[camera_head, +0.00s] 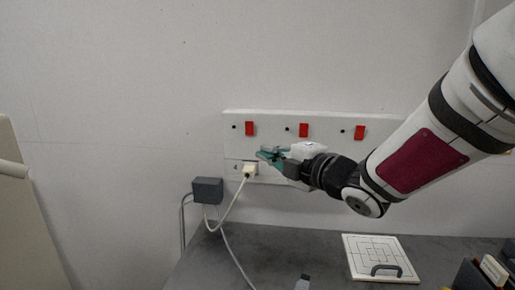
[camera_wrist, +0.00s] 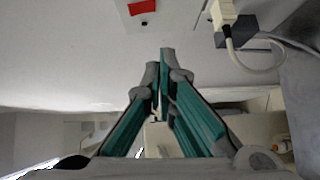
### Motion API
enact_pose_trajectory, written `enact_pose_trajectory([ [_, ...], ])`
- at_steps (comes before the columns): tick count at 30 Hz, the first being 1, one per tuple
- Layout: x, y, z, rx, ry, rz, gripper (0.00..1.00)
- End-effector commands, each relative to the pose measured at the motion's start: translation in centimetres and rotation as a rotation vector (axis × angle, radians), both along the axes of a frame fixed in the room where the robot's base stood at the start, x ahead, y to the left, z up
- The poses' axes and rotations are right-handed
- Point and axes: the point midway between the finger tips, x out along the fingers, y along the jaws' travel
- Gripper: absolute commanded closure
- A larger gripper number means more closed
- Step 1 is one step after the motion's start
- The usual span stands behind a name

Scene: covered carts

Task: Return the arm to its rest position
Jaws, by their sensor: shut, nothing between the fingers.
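My gripper (camera_head: 270,154) is at the end of my arm, which reaches in from the right in the head view. It is in front of a white wall panel (camera_head: 320,120) with red switches. In the wrist view my gripper (camera_wrist: 163,62) has its green-sided fingers together, with nothing between them. A pale plug (camera_head: 250,170) sits in the panel just left of my fingertips, with a cable hanging from it. The plug (camera_wrist: 222,14) also shows at the top right of the wrist view, apart from the fingers. Part of the panel is hidden behind my gripper and arm.
A dark grey box (camera_head: 207,190) is at the wall left of the plug, with cables around it. A white board with a maze pattern and dark handle (camera_head: 362,250) lies on the grey worktop (camera_head: 300,245). Dark items (camera_head: 468,277) stand at the lower right. A small dark-and-pale object (camera_head: 303,282) is at the front edge.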

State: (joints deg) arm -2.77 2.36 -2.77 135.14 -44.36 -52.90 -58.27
Motion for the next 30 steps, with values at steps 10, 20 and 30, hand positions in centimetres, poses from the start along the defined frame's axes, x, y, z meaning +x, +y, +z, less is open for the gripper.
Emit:
enact_pose_trajectory([
  [10, -0.7, -0.4, -0.1, 0.000, 0.001, 0.001, 1.00],
  [20, -1.0, -2.7, 0.5, 0.037, 0.091, -0.116, 1.00],
  [30, -8.1, -12.5, -0.2, 0.356, 0.534, -0.653, 1.00],
])
